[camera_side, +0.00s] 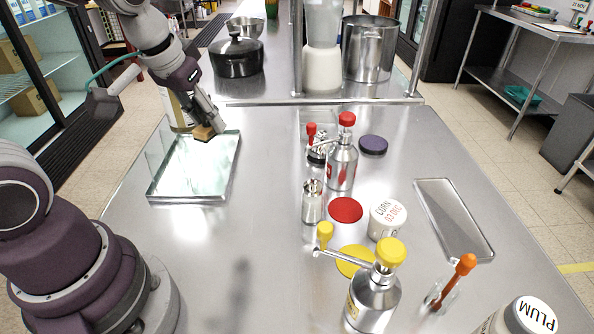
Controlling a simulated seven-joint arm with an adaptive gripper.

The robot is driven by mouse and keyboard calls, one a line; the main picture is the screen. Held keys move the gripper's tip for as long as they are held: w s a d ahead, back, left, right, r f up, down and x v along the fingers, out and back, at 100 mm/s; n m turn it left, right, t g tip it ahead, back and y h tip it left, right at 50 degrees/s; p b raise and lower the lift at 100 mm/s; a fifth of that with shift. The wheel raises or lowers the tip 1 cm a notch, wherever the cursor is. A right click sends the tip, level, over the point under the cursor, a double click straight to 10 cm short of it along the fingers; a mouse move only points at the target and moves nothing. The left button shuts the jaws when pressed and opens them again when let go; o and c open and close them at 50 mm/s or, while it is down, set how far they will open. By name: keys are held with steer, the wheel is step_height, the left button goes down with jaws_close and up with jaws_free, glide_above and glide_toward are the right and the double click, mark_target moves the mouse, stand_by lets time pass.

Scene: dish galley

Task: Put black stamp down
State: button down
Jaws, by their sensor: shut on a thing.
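My gripper (207,122) is at the upper left of the steel table. It is shut on a small stamp (203,133) with a tan, wood-like body and a dark lower part. The stamp is over the far edge of a shallow, clear-walled tray (192,195) with a pale bottom. I cannot tell whether the stamp touches the tray. The fingers partly hide the stamp.
A cream cylinder (174,112) stands just behind the gripper. A black pot (237,57) is on the raised shelf. Red-topped (343,165) and yellow-topped (373,300) metal bottles, coloured discs and lidded jars stand to the right. The table middle (260,190) is clear.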

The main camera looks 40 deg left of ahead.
steer(key=shift+w+d+r+m, duration=0.15)
steer(key=shift+d+r, duration=0.15)
steer(key=shift+r, duration=0.2)
steer(key=shift+s+d+r+m, duration=0.15)
steer(key=shift+d+r, duration=0.15)
steer(key=shift+r, duration=0.15)
steer(key=s+d+m+g+h, duration=0.15)
steer(key=s+d+m, duration=0.4)
steer(key=d, duration=0.65)
steer(key=s+d+m+t+h, duration=0.1)
steer(key=s+d+m+h, duration=0.4)
steer(key=d, duration=0.7)
steer(key=shift+m+g+y, duration=0.35)
steer(key=shift+m+y, duration=0.4)
steer(key=shift+y, duration=0.2)
steer(key=f, duration=1.2)
steer(key=w+f, duration=0.1)
steer(key=f, duration=0.6)
steer(key=shift+d+f, duration=0.1)
steer(key=shift+d, duration=0.15)
steer(key=c, duration=1.3)
jaws_free()
steer(key=shift+f, duration=0.1)
steer(key=o, duration=0.4)
